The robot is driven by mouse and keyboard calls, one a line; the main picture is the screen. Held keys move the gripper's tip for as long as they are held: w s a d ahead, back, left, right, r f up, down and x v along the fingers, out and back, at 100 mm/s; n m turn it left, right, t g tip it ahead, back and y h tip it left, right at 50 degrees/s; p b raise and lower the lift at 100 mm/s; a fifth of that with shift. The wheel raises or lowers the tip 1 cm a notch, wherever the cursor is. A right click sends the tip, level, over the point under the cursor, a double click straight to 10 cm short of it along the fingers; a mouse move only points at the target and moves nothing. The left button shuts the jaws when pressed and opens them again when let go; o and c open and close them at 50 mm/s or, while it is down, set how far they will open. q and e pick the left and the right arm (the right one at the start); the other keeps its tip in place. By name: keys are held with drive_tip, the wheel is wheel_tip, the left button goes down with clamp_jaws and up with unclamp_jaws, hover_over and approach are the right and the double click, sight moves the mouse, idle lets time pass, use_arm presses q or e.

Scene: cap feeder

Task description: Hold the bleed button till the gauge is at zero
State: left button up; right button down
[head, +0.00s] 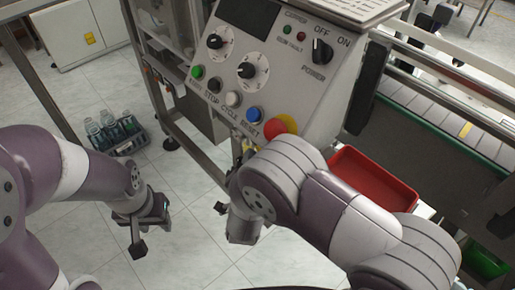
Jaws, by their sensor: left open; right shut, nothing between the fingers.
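No bleed button or gauge can be made out; my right arm covers the area under the grey control panel (285,55). The panel has two white dials (252,72), a green button (197,72), a dark button (214,86), a white button (233,99), a blue button (254,115) and a red mushroom button on yellow (281,127). My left gripper (150,236) is open and empty above the floor at lower left. My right gripper (222,208) is shut and empty below the panel, mostly hidden by its own arm.
A red tray (374,178) lies right of my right arm, beside a conveyor (440,125). A crate of bottles (118,135) stands on the floor at left. A green bin (485,262) sits at lower right. The tiled floor between my grippers is clear.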

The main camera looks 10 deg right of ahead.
drive_tip(key=shift+w+d, duration=0.2)
drive_tip(key=shift+d, duration=0.1)
idle(2.5)
drive_tip(key=shift+s+a, duration=0.45)
drive_tip(key=shift+a, duration=0.2)
drive_tip(key=s+a, duration=0.1)
drive_tip(key=a, duration=0.1)
drive_tip(key=s+a, duration=0.2)
idle(0.5)
idle(0.4)
